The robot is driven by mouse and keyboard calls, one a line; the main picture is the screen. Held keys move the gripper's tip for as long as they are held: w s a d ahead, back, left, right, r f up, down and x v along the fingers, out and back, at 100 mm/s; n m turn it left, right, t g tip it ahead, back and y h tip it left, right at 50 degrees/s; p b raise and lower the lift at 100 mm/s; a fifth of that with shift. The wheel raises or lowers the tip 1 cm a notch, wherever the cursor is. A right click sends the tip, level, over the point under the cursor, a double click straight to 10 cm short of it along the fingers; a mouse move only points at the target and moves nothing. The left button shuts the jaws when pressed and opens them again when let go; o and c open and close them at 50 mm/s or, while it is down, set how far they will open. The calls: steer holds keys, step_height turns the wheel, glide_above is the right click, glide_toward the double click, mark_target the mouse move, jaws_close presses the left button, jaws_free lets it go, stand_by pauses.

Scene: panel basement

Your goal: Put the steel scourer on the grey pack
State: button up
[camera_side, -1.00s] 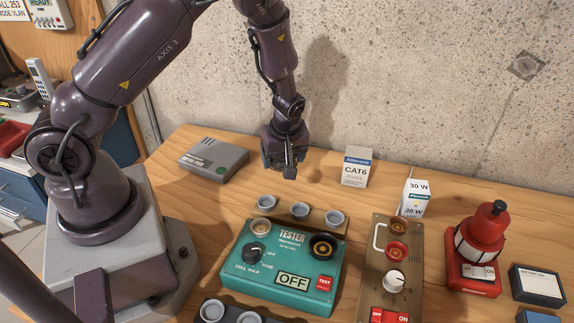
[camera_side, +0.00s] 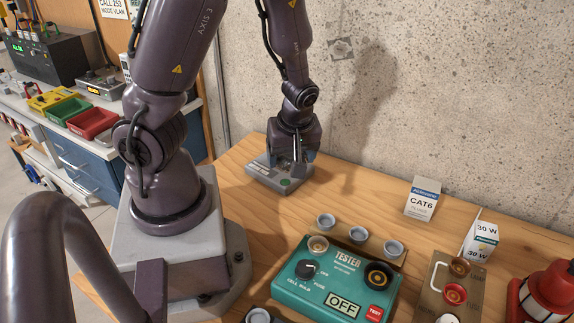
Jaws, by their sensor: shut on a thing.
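The grey pack (camera_side: 266,178) lies flat on the wooden bench near the wall, with a green dot on its top. My gripper (camera_side: 296,168) points down over the right part of the pack, close above its top. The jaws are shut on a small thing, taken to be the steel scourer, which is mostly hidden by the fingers. I cannot tell whether it touches the pack.
The teal tester (camera_side: 335,277) and small grey cups (camera_side: 359,235) stand in front. To the right are the CAT6 box (camera_side: 423,200), the 30 W box (camera_side: 480,241), a switch panel (camera_side: 440,290) and a red device (camera_side: 545,297). Bench between pack and CAT6 box is clear.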

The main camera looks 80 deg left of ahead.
steer(key=a+f+n+g, duration=0.15)
steer(key=a+n, duration=0.35)
steer(key=a, duration=0.8)
steer(key=shift+t, duration=0.25)
steer(key=f, duration=0.7)
steer(key=shift+w+a+f, duration=0.1)
steer(key=shift+w, duration=0.1)
steer(key=shift+f, duration=0.4)
steer(key=shift+f, duration=0.1)
steer(key=o, duration=0.9)
